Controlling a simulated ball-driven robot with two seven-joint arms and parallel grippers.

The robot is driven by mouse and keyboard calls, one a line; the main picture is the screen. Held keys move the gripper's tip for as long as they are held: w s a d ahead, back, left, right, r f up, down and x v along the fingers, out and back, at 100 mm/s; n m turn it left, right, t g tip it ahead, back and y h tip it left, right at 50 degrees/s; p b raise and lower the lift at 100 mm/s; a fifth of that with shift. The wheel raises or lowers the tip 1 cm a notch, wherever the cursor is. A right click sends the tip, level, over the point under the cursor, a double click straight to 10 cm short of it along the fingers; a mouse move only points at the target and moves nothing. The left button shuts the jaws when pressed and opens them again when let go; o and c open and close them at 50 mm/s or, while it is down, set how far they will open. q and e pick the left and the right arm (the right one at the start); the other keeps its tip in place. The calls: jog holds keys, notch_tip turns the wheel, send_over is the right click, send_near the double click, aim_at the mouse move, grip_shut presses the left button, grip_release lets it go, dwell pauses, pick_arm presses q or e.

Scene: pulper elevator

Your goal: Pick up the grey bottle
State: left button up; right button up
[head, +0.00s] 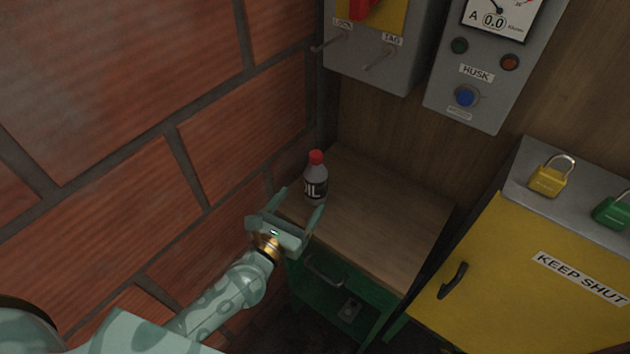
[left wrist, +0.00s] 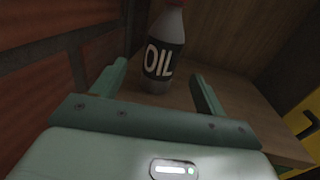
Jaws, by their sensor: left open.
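The grey bottle (head: 315,183) has a red cap and a dark label reading OIL. It stands upright on the wooden top of a small green cabinet, near the brick wall. My left gripper (head: 300,203) is open just in front of the bottle, with its fingers pointing towards it. In the left wrist view the bottle (left wrist: 164,55) stands beyond and between the two open fingers (left wrist: 160,80), with its top cut off by the frame edge. Nothing is held. My right gripper is in neither view.
The wooden top (head: 385,215) is bare to the right of the bottle. The brick wall (head: 240,130) is close on the left. A yellow cabinet (head: 520,285) with padlocks on top stands at the right. Grey control boxes (head: 375,65) hang above.

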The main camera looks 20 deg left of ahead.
aim_at(319, 177)
pick_arm(q)
jog(key=w, duration=0.3)
jog(key=w+d, duration=0.1)
jog(key=w, duration=0.2)
jog(key=w+d, duration=0.1)
jog(key=w, duration=0.2)
jog(key=shift+w, duration=0.1)
jog(key=shift+c, duration=0.3)
jog(key=c, duration=1.2)
jog(key=shift+c, duration=0.2)
jog(key=shift+r, duration=0.15)
